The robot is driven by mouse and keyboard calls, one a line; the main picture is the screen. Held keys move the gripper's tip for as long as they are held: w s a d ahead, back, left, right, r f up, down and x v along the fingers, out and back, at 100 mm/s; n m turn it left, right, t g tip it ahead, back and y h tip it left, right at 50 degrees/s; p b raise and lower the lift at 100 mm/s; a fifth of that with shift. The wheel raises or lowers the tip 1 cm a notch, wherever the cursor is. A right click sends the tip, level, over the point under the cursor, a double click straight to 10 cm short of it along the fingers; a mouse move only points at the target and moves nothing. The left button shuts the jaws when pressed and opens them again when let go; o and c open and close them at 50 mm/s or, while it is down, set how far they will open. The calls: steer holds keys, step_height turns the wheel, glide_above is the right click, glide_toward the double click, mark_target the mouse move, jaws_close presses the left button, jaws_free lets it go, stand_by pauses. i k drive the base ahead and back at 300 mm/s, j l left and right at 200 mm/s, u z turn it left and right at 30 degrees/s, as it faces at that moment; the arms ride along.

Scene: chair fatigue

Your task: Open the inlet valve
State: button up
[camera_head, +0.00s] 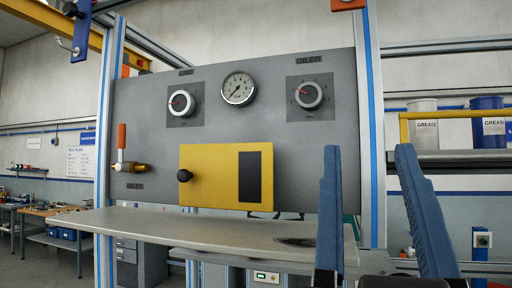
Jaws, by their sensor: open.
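The inlet valve (127,166) is at the left end of the grey panel, a brass body with an orange lever handle (121,137) pointing straight up. A small label below it looks like "INLET", though it is hard to read. My gripper (364,165) is at the lower right, with two blue fingers spread wide apart and nothing between them. It is far to the right of the valve and appears nearer to the camera than the panel.
The grey panel (225,135) carries a pressure gauge (238,88), a left knob (181,103), an oiler knob (308,95) and a yellow box (211,176) with a black knob. A grey shelf (190,226) juts out below. Blue-striped posts flank the panel.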

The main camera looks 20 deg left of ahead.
mark_target(121, 145)
steer(key=u, duration=1.15)
steer(key=i+j, duration=0.15)
steer(key=i, duration=0.35)
